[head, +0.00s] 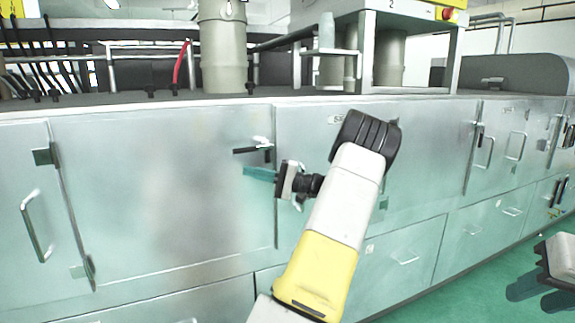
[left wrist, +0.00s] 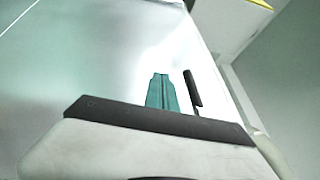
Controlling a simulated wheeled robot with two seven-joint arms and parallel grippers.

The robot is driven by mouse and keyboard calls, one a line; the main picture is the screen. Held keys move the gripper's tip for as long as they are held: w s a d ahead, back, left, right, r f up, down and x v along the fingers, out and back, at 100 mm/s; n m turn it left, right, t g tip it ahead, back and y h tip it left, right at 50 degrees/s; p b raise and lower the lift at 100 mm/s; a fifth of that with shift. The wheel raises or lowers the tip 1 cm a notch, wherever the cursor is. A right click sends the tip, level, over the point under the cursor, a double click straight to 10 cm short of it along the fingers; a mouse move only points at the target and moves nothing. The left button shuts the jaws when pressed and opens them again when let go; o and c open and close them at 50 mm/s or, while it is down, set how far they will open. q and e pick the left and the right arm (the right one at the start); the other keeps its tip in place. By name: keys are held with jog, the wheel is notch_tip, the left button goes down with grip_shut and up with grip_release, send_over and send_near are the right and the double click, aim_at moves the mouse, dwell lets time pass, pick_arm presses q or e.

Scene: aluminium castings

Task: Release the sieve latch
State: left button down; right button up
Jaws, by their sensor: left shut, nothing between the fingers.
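The latch (head: 252,150) is a black lever on a bright metal mount at the right edge of a large grey door (head: 150,190); it lies roughly level. My left gripper (head: 260,174) has teal fingers, shut and empty, just below the lever in the head view. In the left wrist view the shut fingers (left wrist: 162,92) point at the door, and the black lever (left wrist: 193,90) stands just right of them with a narrow gap. I cannot tell whether they touch. My right gripper (head: 540,296) is at the lower right edge, partly cut off, its fingers apart and empty, away from the latch.
A bar handle (head: 34,227) and a dark hinge or catch (head: 43,156) are on the left panel. My left arm hides part of the middle panel. More doors with handles (head: 484,152) run to the right. Green floor (head: 450,300) is free at lower right.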

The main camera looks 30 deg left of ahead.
pick_arm(q)
jog(key=f+v, duration=0.1)
jog(key=v, duration=0.9)
jog(key=shift+s+f, duration=0.25)
jog(key=shift+f, duration=0.15)
jog(key=shift+a, duration=0.15)
jog(key=s+d+f+m+t+h, duration=0.1)
jog(key=s+d+f+t+h, duration=0.2)
jog(key=s+h, duration=0.75)
jog(key=s+d+r+m+t+h, duration=0.1)
jog(key=s+d+r+t+h, duration=0.1)
jog(key=d, duration=0.5)
jog(key=s+d+r+m+t+h, duration=0.1)
jog(key=s+d+r+t+h, duration=0.1)
jog(key=s+d+t+h, duration=0.3)
jog(key=s+d+r+m+t+h, duration=0.1)
jog(key=s+d+r+t+h, duration=0.1)
jog(key=s+d, duration=0.5)
jog(key=d+t+h, duration=0.1)
jog(key=d+t, duration=0.1)
jog(key=d, duration=0.2)
jog(key=shift+s, duration=0.25)
jog(key=shift+r, duration=0.1)
